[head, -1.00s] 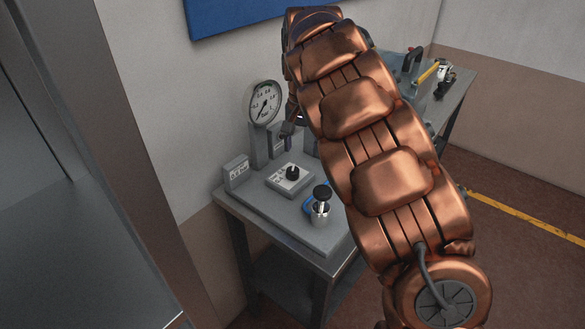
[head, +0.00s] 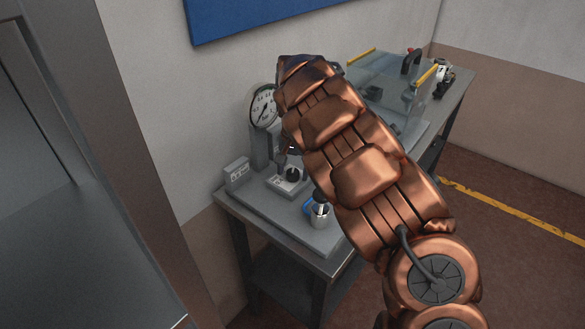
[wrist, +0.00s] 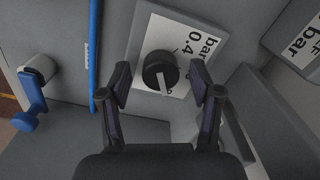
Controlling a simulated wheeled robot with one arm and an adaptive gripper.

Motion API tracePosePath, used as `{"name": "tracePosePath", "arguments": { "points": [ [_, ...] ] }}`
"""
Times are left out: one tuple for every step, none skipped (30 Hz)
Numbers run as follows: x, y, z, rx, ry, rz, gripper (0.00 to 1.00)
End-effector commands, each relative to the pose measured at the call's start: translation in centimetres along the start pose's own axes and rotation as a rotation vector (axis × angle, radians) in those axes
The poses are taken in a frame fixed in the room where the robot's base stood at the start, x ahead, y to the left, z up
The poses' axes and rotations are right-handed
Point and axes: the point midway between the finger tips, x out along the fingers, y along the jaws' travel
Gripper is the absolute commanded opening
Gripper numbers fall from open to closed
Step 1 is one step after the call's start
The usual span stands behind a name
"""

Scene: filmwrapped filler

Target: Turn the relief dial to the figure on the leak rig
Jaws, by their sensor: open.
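The relief dial is a black round knob (wrist: 158,72) on a white plate (wrist: 205,40) printed "bar" and "0.4". A pale pointer mark on the knob points toward the lower right in the wrist view. In the head view the dial (head: 292,176) sits on the rig's grey base below the pressure gauge (head: 263,105). My gripper (wrist: 161,80) is open, with one finger on each side of the knob; contact cannot be told. In the head view its finger (head: 282,160) shows just above the dial. A label block (head: 237,172), also in the wrist view (wrist: 300,40), reads "bar"; its figure is unreadable.
A blue tube (wrist: 93,55) runs left of the dial. A metal cylinder fitting (head: 320,214) stands near the bench's front edge, and a blue lever part (wrist: 30,105) shows at left. A clear-panelled fixture (head: 385,85) stands behind my arm. A grey upright (wrist: 235,130) is close right.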

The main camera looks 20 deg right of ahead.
Motion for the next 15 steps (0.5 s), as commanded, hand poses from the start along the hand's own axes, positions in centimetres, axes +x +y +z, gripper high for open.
{"name": "tracePosePath", "arguments": {
  "points": [
    [0.12,0.03,0.01,0.0,0.0,0.001,0.64],
    [0.18,0.03,0.0,0.0,0.0,0.001,0.64],
    [0.23,0.03,0.0,0.001,0.0,0.0,0.64],
    [0.25,0.02,-0.01,0.0,0.0,0.0,0.64],
    [0.26,0.02,-0.01,0.0,0.001,0.0,0.64],
    [0.25,0.01,-0.01,0.0,0.001,0.0,0.64],
    [0.23,0.01,-0.02,0.0,0.001,0.0,0.64],
    [0.23,0.0,-0.02,0.0,0.001,-0.001,0.64],
    [0.22,0.0,-0.03,0.0,0.001,-0.001,0.64],
    [0.22,0.0,-0.03,0.0,0.001,-0.001,0.61],
    [0.22,0.0,-0.03,0.0,0.001,-0.001,0.58],
    [0.21,0.0,-0.03,0.0,0.002,-0.001,0.53],
    [0.21,0.0,-0.03,0.0,0.002,-0.001,0.5],
    [0.2,0.0,-0.04,0.0,0.002,-0.001,0.47],
    [0.2,-0.01,-0.04,0.0,0.002,-0.001,0.43]
  ]
}}
